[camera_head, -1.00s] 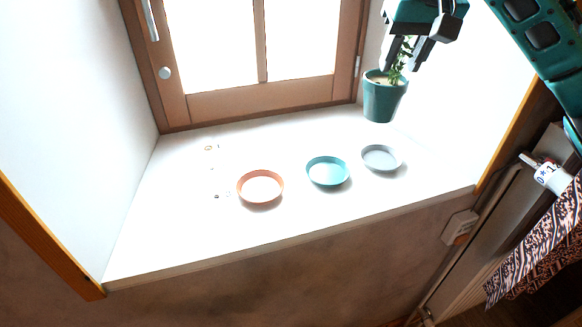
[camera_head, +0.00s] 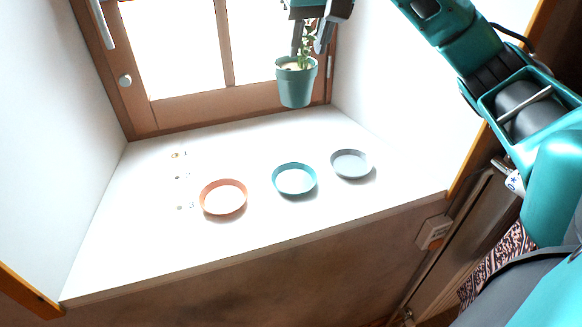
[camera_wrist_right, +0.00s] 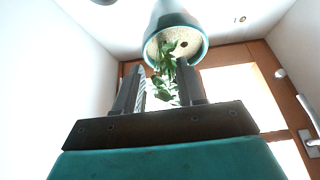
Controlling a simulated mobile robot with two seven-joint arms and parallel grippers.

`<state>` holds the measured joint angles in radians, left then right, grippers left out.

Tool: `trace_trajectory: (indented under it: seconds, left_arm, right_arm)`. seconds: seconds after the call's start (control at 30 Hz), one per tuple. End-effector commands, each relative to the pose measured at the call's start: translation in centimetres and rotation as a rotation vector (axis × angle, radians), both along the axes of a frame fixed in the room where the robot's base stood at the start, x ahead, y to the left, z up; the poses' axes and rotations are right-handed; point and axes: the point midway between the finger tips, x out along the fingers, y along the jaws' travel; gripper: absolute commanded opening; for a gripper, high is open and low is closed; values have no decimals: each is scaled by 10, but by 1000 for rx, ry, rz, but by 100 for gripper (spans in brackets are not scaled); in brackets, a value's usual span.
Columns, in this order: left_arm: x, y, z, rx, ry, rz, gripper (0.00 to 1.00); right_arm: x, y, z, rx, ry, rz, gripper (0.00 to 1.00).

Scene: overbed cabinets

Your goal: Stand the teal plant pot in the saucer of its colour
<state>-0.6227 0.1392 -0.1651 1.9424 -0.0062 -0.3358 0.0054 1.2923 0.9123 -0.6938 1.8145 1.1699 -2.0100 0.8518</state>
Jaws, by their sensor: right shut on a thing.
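The teal plant pot (camera_head: 296,87) with a green plant hangs in the air in front of the window, above the back of the sill. My right gripper (camera_head: 310,48) is above it, shut on the plant's stem. In the right wrist view the pot (camera_wrist_right: 174,20) lies beyond the fingertips, and the leaves (camera_wrist_right: 166,72) are between the fingers. The teal saucer (camera_head: 294,180) rests empty on the sill, lower in the head view than the pot. My left gripper is not in view.
An orange saucer (camera_head: 223,197) lies left of the teal one and a grey saucer (camera_head: 351,164) right of it, both empty. Small items (camera_head: 181,177) lie at the left of the sill (camera_head: 150,240). Walls flank the sill; a window frame (camera_head: 215,106) stands behind.

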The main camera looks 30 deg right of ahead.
Motion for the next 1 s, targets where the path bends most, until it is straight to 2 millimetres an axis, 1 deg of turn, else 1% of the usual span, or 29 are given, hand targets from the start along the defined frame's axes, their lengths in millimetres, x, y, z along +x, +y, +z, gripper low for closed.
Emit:
trace_trajectory:
  seconds: [0.17, 0.37, 0.57, 0.6, 0.7, 0.8, 1.0]
  left_arm:
    - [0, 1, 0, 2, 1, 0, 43]
    - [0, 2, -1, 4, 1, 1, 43]
    - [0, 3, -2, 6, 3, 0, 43]
    - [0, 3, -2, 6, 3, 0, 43]
    - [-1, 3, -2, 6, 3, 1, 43]
    - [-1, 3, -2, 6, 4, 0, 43]
    - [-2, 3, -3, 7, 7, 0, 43]
  right_arm:
    - [0, 1, -20, 1, 5, 4, 0]
    - [0, 2, -53, 3, 6, 5, 0]
    - [-1, 1, -91, 2, 6, 1, 0]
    - [-1, 0, -102, -1, 6, -1, 0]
    - [-1, -1, -126, -2, 5, -1, 0]
    - [-1, 0, -143, 0, 3, 0, 0]
    - [0, 0, -160, -1, 1, 0, 0]
